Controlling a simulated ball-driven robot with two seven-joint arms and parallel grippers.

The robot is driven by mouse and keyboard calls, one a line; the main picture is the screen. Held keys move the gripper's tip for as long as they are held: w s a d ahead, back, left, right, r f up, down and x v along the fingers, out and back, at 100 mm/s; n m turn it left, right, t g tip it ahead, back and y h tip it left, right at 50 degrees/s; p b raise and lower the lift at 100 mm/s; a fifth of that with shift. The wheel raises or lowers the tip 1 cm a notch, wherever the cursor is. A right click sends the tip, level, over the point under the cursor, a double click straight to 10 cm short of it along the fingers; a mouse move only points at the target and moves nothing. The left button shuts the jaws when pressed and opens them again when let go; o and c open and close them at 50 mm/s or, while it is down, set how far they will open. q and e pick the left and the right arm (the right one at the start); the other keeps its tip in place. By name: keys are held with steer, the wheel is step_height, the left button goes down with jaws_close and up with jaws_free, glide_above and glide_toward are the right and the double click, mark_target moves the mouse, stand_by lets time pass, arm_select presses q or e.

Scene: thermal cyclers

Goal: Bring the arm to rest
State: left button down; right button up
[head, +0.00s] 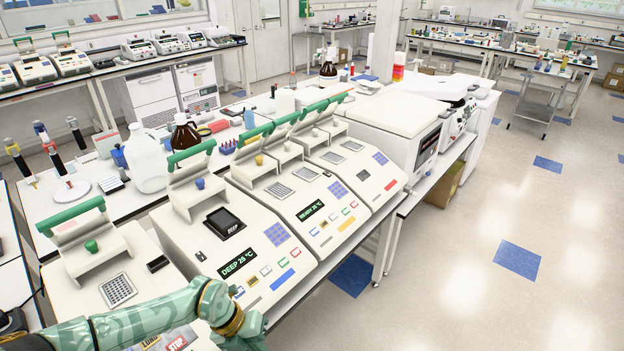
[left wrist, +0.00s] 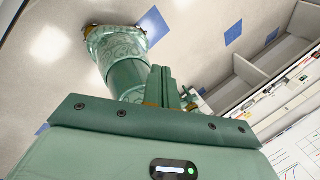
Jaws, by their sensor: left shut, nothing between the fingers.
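My left arm (head: 130,325) comes in from the lower left in the head view and bends at a joint near the bottom edge, in front of the cyclers. Its gripper is below the edge of that view. In the left wrist view the left gripper (left wrist: 162,86) shows its two green fingers close together, shut and empty, beyond the wrist housing. They point over the pale floor, with a patterned green part of my own body behind them. My right gripper is in neither view.
A row of thermal cyclers with raised green-handled lids stands on the bench; one cycler (head: 205,240) reads "DEEP 25 °C", another (head: 330,200) "READY". The left arm passes over the nearest cycler's (head: 85,255) front. Open floor (head: 480,270) lies to the right.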

arm_select(q)
steer(key=d+f+n+t+h+b, duration=0.55)
steer(key=f+n+b, duration=0.35)
steer(key=f, duration=0.4)
steer(key=s+a+f+n+t+y+b, duration=0.1)
steer(key=a+f+n+t+y, duration=0.15)
steer(key=f+n, duration=0.3)
steer(key=s+a+f+n+t+y+b, duration=0.1)
steer(key=s+a+f+n+b, duration=0.1)
steer(key=a+f+n, duration=0.4)
steer(key=s+a+f+n+y+b, duration=0.2)
steer(key=s+a+f+n+y, duration=0.25)
steer(key=s+f, duration=0.5)
steer(key=s+a+f+n+g+y+b, duration=0.1)
steer(key=s+f, duration=0.3)
steer(key=s, duration=0.5)
steer(key=s+a+f+n+g+b, duration=0.1)
steer(key=s+a+f+n+g, duration=0.2)
steer(key=s, duration=0.5)
steer(key=s+a+f+n+g+y+b, duration=0.1)
steer(key=s+f+n+g+b, duration=0.1)
steer(key=s+f, duration=0.4)
steer(key=s+n+g, duration=0.1)
steer(key=s, duration=0.2)
steer(key=shift+s+a+f+y, duration=0.2)
steer(key=shift+s+a+y, duration=0.1)
steer(key=shift+a+y, duration=0.1)
